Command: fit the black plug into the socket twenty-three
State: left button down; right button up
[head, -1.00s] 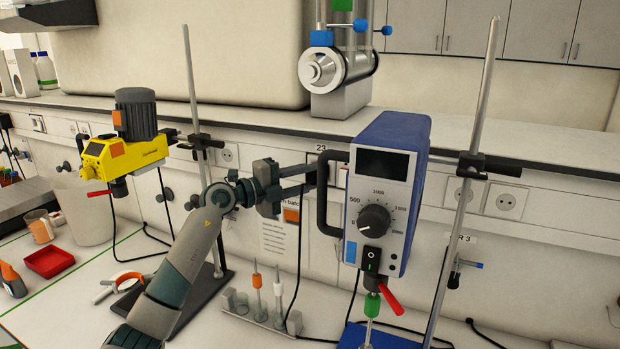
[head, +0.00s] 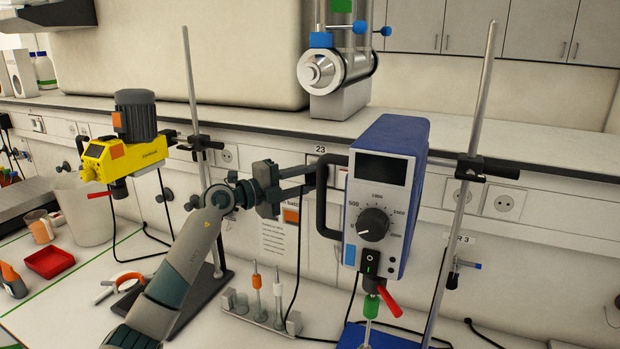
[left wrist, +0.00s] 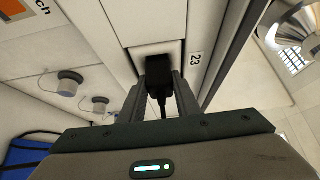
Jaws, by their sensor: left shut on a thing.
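The black plug (left wrist: 157,70) is between the fingers of my left gripper (left wrist: 159,84), with its cable hanging back between them. The plug's front is up against or very close to a white socket panel (left wrist: 146,49) beside the label 23 (left wrist: 195,60). The plug hides the socket's holes, so I cannot tell how deep it sits. In the head view, my left gripper (head: 304,178) reaches to the wall strip under the label 23 (head: 320,150). The blue stirrer's handle partly covers its fingertips there, and the plug is hidden. My right gripper is not in view.
The blue stirrer (head: 400,160) on its stand (head: 463,190) is close right of my left gripper. A yellow stirrer (head: 120,155) hangs at the left. A small rack (head: 262,316) stands below my arm. Other wall sockets (head: 510,203) are at the right.

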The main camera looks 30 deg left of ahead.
pick_arm(q)
jog(key=shift+w+r, duration=0.1)
jog(key=shift+w, duration=0.05)
dwell(0.3)
jog(key=shift+a+r+p, duration=0.1)
jog(key=shift+r+p, duration=0.05)
jog(key=shift+p, duration=0.15)
jog(key=c, duration=1.3)
grip_release()
jog(key=shift+w, duration=0.1)
jog(key=shift+c, duration=0.2)
jog(key=shift+o, duration=0.4)
jog(key=shift+w+f, duration=0.2)
jog(key=shift+f, duration=0.05)
jog(key=shift+b+v, duration=0.45)
jog(key=shift+v, duration=0.35)
jog(key=b+v, duration=0.7)
jog(key=v, duration=0.8)
jog(key=shift+s, duration=0.3)
jog(key=shift+a, duration=0.15)
